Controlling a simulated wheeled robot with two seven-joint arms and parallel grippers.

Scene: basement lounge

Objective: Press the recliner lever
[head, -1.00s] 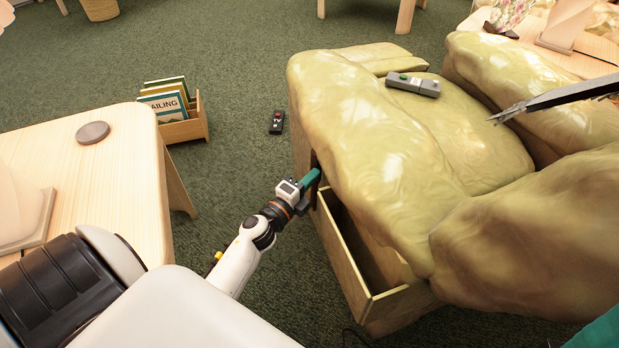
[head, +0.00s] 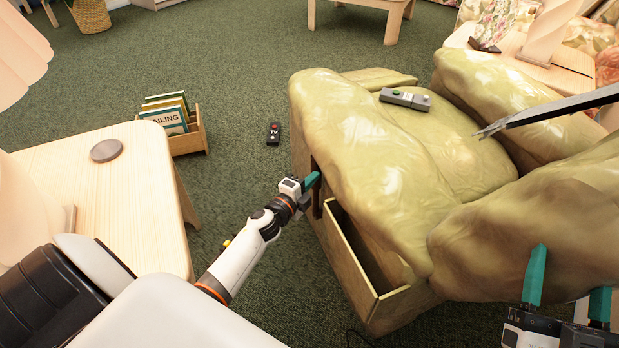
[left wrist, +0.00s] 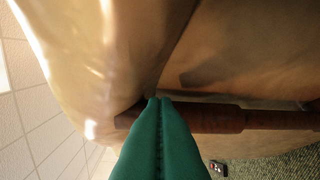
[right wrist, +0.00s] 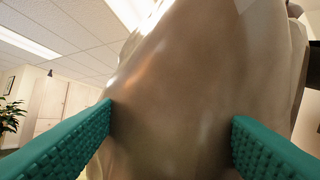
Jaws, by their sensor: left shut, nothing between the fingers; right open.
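The recliner (head: 345,120) is a puffy yellow-green armchair with a wooden side. Its lever seems to be the dark brown bar (head: 316,197) on that side; the left wrist view shows it as a long reddish-brown bar (left wrist: 225,120). My left gripper (head: 313,179) is shut and empty, with its green fingertips at the recliner's side by the bar's upper end. In the left wrist view the fingertips (left wrist: 160,101) overlap the bar; I cannot tell whether they touch it. My right gripper (head: 570,270) is open and empty in front of the near cushion, which fills its wrist view (right wrist: 180,85).
An open side compartment (head: 350,260) sits below the armrest. A grey remote (head: 405,98) lies on the recliner and a black remote (head: 273,133) on the carpet. A book crate (head: 190,138) and wooden table (head: 120,190) stand left. A long metal tool (head: 550,110) juts in from the right.

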